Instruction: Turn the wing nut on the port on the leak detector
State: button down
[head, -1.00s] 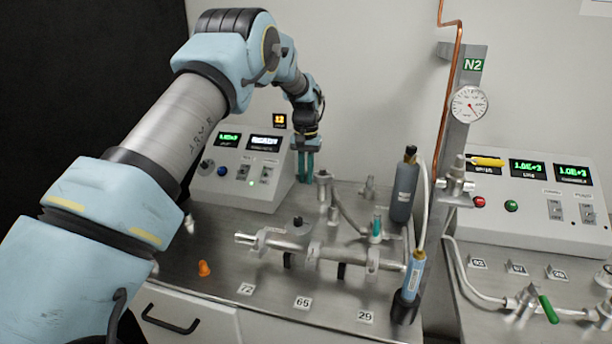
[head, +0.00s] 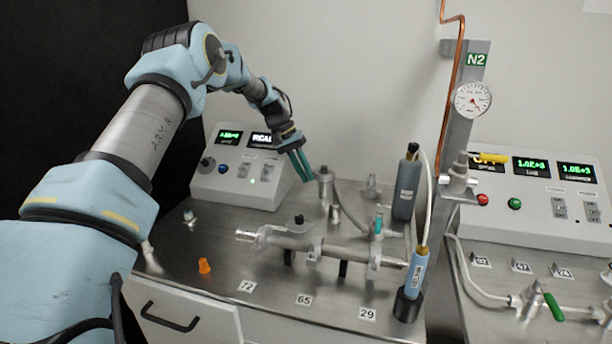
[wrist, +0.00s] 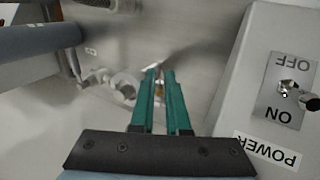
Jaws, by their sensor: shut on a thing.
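The leak detector appears to be the sloped white box (head: 222,191) with two lit displays at the back left. Its POWER switch panel shows at the right of the wrist view (wrist: 290,82). A metal port fitting (head: 325,184) with a hose stands just right of the box. My gripper (head: 307,178) has teal fingers tilted down to the right, with their tips beside this port. In the wrist view the fingers (wrist: 160,74) are close together around a small brownish piece, the wing nut (wrist: 159,90). Its wings are mostly hidden by the fingers.
A horizontal metal tube assembly (head: 335,252) lies on clamps in front. An orange cap (head: 204,266) is on the bench. A dark grey cylinder (head: 407,190) and a blue torch-like tool (head: 417,272) stand to the right.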

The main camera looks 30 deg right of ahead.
jog(key=shift+w+g+h, duration=0.1)
jog(key=shift+g+h, duration=0.2)
jog(key=shift+h, duration=0.2)
jog(key=c, duration=1.2)
grip_release()
jog(key=shift+o, duration=0.2)
jog(key=b+v, duration=0.3)
jog(key=v, duration=0.7)
jog(key=shift+w+a+r, duration=0.15)
jog(key=shift+r, duration=0.2)
jog(key=shift+c, duration=0.2)
